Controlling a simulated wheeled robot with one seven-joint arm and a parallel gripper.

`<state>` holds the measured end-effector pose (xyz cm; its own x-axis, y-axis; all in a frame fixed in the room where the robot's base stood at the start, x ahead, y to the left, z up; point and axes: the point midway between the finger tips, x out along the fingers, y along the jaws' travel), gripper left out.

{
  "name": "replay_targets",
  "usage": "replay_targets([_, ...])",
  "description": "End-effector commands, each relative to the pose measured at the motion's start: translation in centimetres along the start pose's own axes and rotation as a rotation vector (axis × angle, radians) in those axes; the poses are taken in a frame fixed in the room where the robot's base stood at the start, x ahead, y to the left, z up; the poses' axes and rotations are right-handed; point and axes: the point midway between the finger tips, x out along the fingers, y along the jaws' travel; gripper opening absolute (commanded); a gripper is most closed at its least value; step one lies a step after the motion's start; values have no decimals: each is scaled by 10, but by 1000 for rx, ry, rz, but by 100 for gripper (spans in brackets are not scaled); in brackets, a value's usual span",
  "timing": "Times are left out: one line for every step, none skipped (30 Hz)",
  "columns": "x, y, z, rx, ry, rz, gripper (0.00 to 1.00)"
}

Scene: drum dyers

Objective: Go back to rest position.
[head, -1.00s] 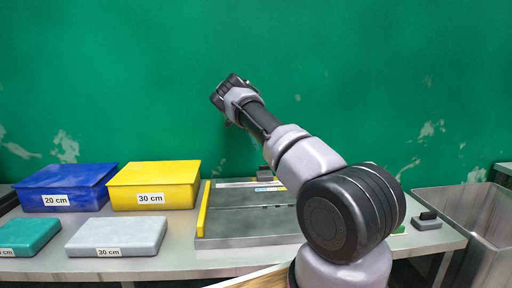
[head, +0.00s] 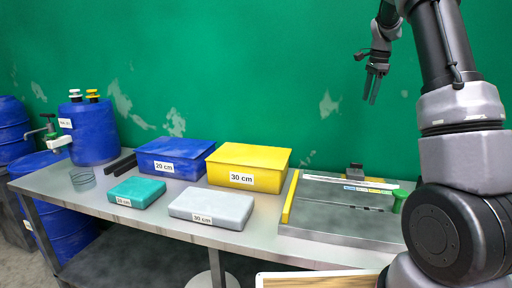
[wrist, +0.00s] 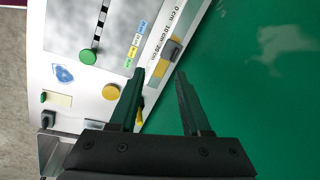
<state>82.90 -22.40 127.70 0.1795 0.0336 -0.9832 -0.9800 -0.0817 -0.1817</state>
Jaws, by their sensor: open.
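My gripper (head: 370,101) hangs in front of the green wall, high above the right part of the table, with its fingers pointing down. It holds nothing. In the wrist view its two dark fingers (wrist: 160,72) are apart, with only background between them. My arm rises at the right side of the head view and bends over at the top.
A steel table (head: 150,215) carries a blue box (head: 174,158), a yellow box (head: 247,168), a teal case (head: 136,192), a grey case (head: 211,207) and a measuring board (head: 340,222). Blue drums (head: 92,135) stand left. A wooden-topped surface (head: 318,281) is at the front.

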Motion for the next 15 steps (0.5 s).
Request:
replay_targets([-20,15,10,-43,-27,-34,48])
replay_targets([-29,24,16,-73,-38,-52,48])
replay_targets([-40,36,24,-114,-53,-73,48])
replay_targets([-48,44,31,-146,-62,-91,48])
replay_targets([-56,54,38,-178,-70,-108,48])
replay_targets([-66,66,47,-223,-78,-133,48])
replay_targets([-74,76,54,-257,-84,-150,48])
replay_targets([-80,86,61,-291,-87,-168,48])
replay_targets([-89,100,71,-337,-91,-191,48])
replay_targets([-95,110,78,-374,-92,-209,48])
replay_targets([-100,121,86,-411,-92,-226,48])
replay_targets([-107,135,96,-460,-88,-250,48])
replay_targets([-112,146,104,-496,-86,-266,48])
replay_targets([-115,158,111,-534,-80,-283,48])
replay_targets([-120,173,120,-583,-72,-304,48])
